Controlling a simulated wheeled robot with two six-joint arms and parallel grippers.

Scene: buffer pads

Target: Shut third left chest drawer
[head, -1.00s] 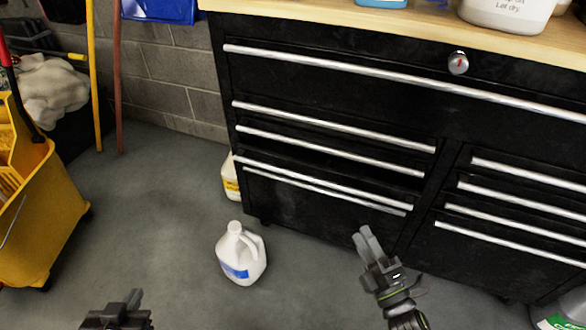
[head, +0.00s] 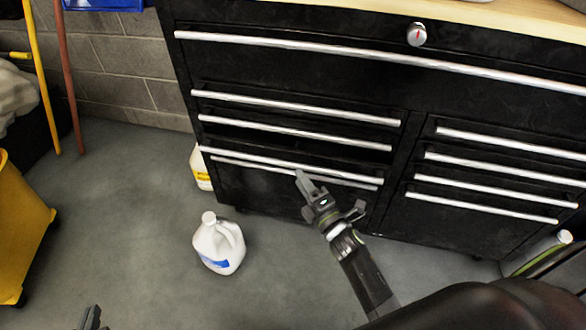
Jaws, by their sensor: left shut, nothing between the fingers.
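The black chest has a left column of drawers with long silver handles. The third left drawer (head: 240,143) stands out a little from the chest; its handle (head: 245,157) sits close above the fourth handle (head: 235,164). My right gripper (head: 301,175) has its fingertips at the front of this drawer, near the third and fourth handles; contact cannot be told. Its fingers overlap from this angle, so their opening is unclear. My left gripper (head: 91,317) is shut and empty at the bottom edge, mostly cut off, far from the chest.
A white jug (head: 218,245) with a blue label stands on the floor in front of the chest. Another jug (head: 200,168) stands beside the chest's left side. A yellow bucket (head: 22,235) is at the left.

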